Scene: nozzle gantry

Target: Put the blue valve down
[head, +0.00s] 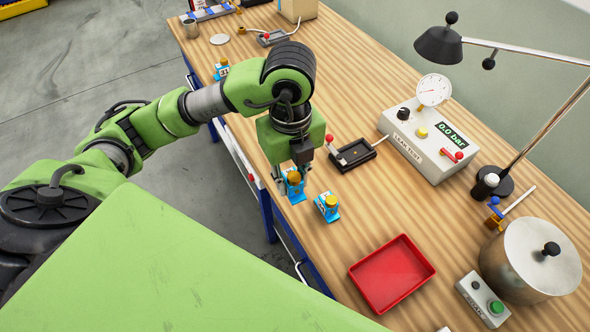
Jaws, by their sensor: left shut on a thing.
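My left gripper (293,172) points down over the near edge of the wooden bench (400,215). It is shut on a blue valve (295,192) with an orange-yellow top. The gripper partly hides this valve, and I cannot tell whether its bottom touches the bench. A third blue piece (221,70) with an orange top is farther back near the bench's left edge. My right gripper is not in view.
A red tray (392,273) lies to the lower right. A black fixture with a red-knobbed lever (353,154) is just behind the gripper. A leak-test box (428,140), lamp (440,45), steel pot (530,260) and green-button box (483,299) stand right.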

